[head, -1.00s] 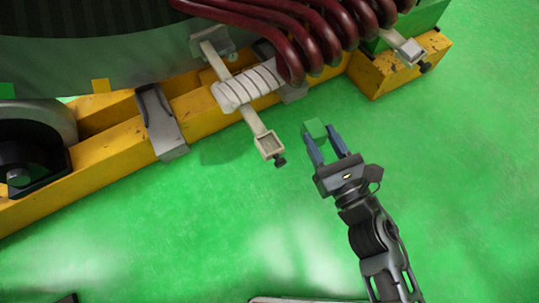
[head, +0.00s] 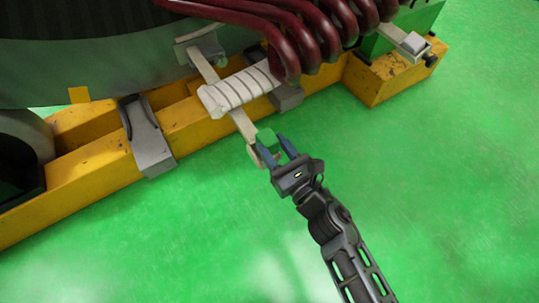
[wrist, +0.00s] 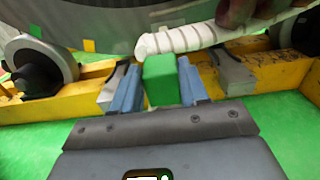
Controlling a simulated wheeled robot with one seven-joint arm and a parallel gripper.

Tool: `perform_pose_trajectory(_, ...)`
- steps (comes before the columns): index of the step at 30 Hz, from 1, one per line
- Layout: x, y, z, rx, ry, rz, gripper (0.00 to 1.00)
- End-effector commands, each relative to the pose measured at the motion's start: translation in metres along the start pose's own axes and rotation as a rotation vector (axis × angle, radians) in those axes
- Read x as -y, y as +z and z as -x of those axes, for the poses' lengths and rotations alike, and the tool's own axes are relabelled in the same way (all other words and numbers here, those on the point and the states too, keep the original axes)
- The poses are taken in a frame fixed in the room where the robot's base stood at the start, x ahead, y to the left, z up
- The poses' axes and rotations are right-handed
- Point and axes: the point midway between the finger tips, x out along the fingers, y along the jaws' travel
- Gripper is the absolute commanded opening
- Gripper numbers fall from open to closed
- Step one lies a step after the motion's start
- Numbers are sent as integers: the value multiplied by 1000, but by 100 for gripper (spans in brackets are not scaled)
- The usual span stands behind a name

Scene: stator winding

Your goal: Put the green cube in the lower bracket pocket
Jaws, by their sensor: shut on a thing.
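The green cube (head: 267,140) is between the blue fingers of my gripper (head: 270,147), held up in the air. In the wrist view the green cube (wrist: 162,80) sits between both fingers of my gripper (wrist: 158,88). The lower bracket (head: 243,125) is a pale bar slanting down from the white-wrapped bundle. In the wrist view the cube hides the pocket.
Thick dark red coils (head: 310,40) and the white-wrapped bundle (head: 238,90) lie above the gripper. A yellow beam (head: 195,125) runs behind the bracket. Another bracket with a pocket (head: 412,42) is at upper right. The green floor (head: 420,200) is clear at right.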

Motion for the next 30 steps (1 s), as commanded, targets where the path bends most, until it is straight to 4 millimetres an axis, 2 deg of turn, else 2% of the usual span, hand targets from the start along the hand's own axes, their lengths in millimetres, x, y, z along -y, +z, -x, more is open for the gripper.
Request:
perform_pose_trajectory(1, 0, -7, -9, 2, 0, -2, 13)
perform_pose_trajectory(5, 0, -12, -19, 1, -1, 0, 13)
perform_pose_trajectory(8, -1, -18, -21, -1, -1, -1, 13)
perform_pose_trajectory(15, -1, -51, -21, 0, 0, -2, 13)
perform_pose_trajectory(29, 0, -56, -21, 0, -1, 0, 13)
perform_pose_trajectory(30, 0, -56, -21, 0, -1, 0, 45)
